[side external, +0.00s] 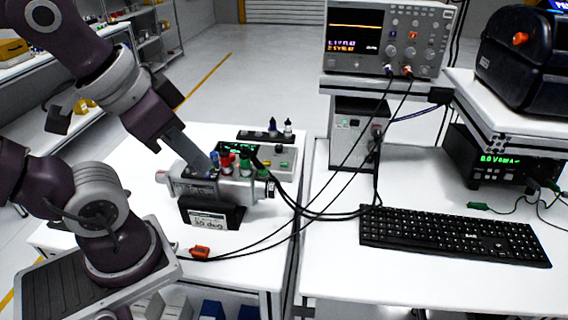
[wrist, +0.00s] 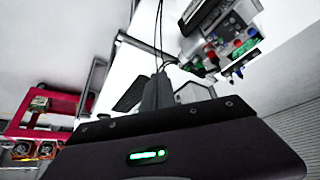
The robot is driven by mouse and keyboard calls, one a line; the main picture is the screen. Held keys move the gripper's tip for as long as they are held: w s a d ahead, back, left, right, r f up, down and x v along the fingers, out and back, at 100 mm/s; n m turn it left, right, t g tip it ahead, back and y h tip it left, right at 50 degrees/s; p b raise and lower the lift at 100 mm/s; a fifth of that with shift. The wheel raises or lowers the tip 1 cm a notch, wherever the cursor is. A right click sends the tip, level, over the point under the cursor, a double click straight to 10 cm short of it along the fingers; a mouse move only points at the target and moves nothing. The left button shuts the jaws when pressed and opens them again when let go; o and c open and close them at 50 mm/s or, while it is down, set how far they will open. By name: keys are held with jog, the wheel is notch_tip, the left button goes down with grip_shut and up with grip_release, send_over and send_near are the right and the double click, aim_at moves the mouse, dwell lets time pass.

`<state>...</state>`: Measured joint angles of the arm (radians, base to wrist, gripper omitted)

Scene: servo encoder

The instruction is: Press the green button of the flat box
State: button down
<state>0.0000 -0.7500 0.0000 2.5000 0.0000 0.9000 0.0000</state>
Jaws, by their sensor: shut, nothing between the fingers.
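My gripper (side external: 207,167) is shut and empty, with its fingers pointing down at the left end of a silver metal block on a black stand (side external: 212,214). I cannot tell whether it touches the block. A flat pale box (side external: 286,158) with a lit green display lies just behind and to the right. A green cap (side external: 245,163) and a red cap (side external: 226,160) stand in front of it, right of my fingertips. I cannot tell which green part is the button. In the wrist view my fingers (wrist: 156,92) show near the middle, and colored parts are small at the upper right.
A black keyboard (side external: 450,236) lies on the right table. An orange clip (side external: 200,253) lies on the front of the left table. Small bottles (side external: 288,127) stand on a black strip behind.

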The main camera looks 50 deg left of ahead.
jog(key=m+t+h, duration=0.1)
jog(key=m+t, duration=0.3)
jog(key=m, duration=0.7)
send_over(281, 164)
notch_tip(281, 164, down, 12)
jog(key=shift+s+g+h, duration=0.1)
jog(key=shift+g+h, duration=0.2)
jog(key=shift+f, duration=0.2)
jog(key=shift+f, duration=4.25)
jog(key=shift+f, duration=0.15)
